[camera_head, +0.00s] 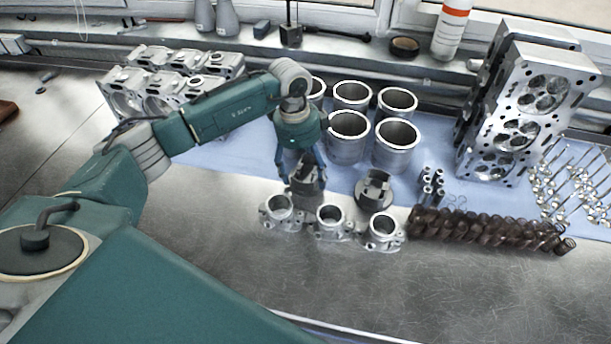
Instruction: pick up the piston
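A dark grey piston (307,182) stands upright near the middle, just behind a row of silver housings. My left gripper (302,172) points down over this piston with its fingers around the piston's sides. I cannot tell whether the fingers touch it or are a little apart. A second dark grey piston (374,190) stands free to the right, with a slot-like gap in its top. My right gripper is not in view.
Silver ring-topped housings (331,220) stand in front. Several cylinder liners (348,137) stand behind on a blue mat (228,158). The front metal bench (450,290) is clear.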

